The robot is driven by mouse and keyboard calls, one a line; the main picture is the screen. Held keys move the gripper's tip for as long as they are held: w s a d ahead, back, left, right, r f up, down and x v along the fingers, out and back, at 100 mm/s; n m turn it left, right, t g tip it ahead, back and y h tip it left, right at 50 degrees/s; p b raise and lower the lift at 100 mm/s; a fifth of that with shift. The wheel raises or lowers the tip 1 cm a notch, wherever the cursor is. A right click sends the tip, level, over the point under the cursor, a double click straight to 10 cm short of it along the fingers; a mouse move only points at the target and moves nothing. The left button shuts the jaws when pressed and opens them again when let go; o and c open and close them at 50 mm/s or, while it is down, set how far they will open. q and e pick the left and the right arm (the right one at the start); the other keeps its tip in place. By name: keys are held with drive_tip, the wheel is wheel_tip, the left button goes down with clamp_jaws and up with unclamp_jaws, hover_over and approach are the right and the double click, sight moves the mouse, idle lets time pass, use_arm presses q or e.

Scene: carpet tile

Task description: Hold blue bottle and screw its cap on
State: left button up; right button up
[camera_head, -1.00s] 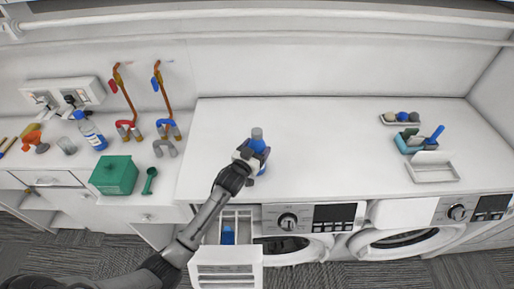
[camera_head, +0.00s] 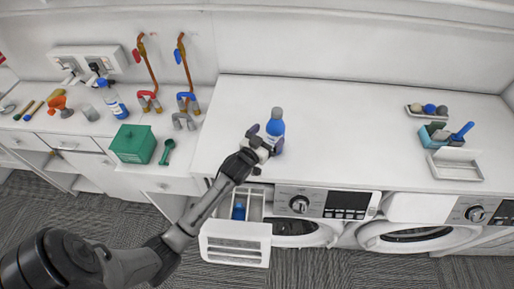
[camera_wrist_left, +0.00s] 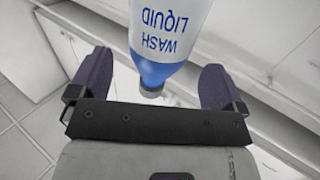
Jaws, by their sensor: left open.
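In the left wrist view the bottle (camera_wrist_left: 170,40) shows upside down, with a "Wash Liquid" label, a blue shoulder and a dark grey end (camera_wrist_left: 151,92). It lies between the two open fingers in the picture; I cannot tell whether either touches it. How tightly the cap sits is not visible. My right gripper is not in view.
An open drawer (camera_head: 236,248) juts out below the bottle. A second labelled bottle (camera_head: 114,105), a green box (camera_head: 132,144) and pipe fittings (camera_head: 183,106) are on the left. A tray (camera_head: 457,165) and a caddy (camera_head: 436,137) stand at the right. The counter's middle is clear.

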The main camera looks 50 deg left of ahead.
use_arm(q)
drive_tip(key=s+d, duration=0.1)
drive_tip(key=s, duration=0.6)
drive_tip(key=shift+b, duration=0.45)
drive_tip(key=shift+d, duration=0.1)
drive_tip(key=s+d+f+m+g+h, duration=0.1)
drive_tip(key=s+d+f+g, duration=0.2)
drive_tip(key=s, duration=0.6)
drive_tip(key=s+d+f+m+g+h, duration=0.1)
drive_tip(key=s+d+f+g, duration=0.3)
drive_tip(key=s, duration=0.5)
drive_tip(key=s+d+f+m+g+h, duration=0.1)
drive_tip(key=s+d+f+g, duration=0.3)
drive_tip(key=s+d+g, duration=0.3)
drive_tip(key=s, duration=0.2)
drive_tip(key=shift+s+d+m, duration=0.2)
drive_tip(key=shift+s+m, duration=0.15)
drive_tip(key=shift+m, duration=0.05)
drive_tip(key=shift+f, duration=0.1)
